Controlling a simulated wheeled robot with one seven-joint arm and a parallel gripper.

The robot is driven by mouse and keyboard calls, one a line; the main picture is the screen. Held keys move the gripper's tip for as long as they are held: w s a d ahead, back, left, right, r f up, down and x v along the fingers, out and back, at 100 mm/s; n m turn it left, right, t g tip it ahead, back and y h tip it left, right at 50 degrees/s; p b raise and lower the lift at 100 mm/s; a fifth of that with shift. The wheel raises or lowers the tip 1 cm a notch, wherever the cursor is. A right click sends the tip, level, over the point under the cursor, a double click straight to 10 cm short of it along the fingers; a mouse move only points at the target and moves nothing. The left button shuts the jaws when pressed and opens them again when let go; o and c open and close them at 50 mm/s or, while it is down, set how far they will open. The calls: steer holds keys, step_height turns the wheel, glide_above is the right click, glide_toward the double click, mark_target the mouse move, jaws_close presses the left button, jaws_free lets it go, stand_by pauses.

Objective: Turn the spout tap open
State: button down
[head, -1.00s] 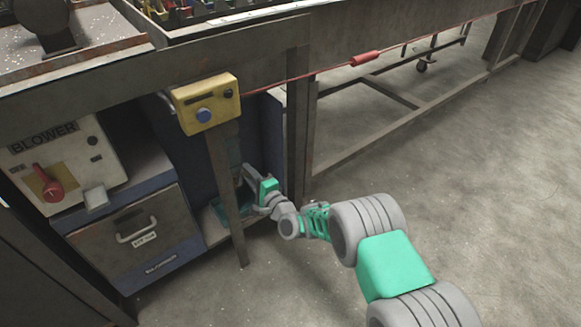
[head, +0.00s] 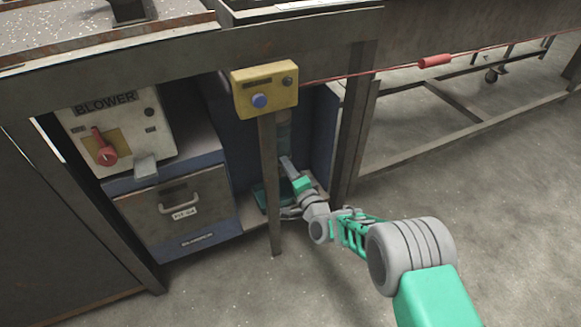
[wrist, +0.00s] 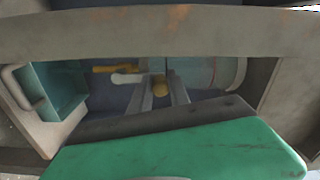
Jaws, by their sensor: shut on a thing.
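The spout tap shows in the wrist view as a small yellow knob (wrist: 160,89) between my two grey fingers, beside a pale lever (wrist: 130,79) and a yellow bar (wrist: 112,69). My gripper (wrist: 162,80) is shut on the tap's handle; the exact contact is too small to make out. In the head view my gripper (head: 287,165) reaches under the bench, just below a grey spout (head: 284,128). The tap itself is hidden or too small to tell there.
A yellow button box (head: 265,90) sits on a post (head: 270,190) just left of my gripper. A teal bin (head: 259,197) stands low behind the post, and shows in the wrist view (wrist: 68,92). A blower panel (head: 120,130) is farther left. Open floor lies right.

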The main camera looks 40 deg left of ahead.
steer(key=shift+s+a+r, duration=0.1)
steer(key=shift+s, duration=0.05)
steer(key=c, duration=1.5)
jaws_free()
steer(key=shift+o, duration=1.3)
steer(key=shift+d, duration=0.2)
steer(key=p+v, duration=0.2)
steer(key=v, duration=0.5)
steer(key=shift+d, duration=0.25)
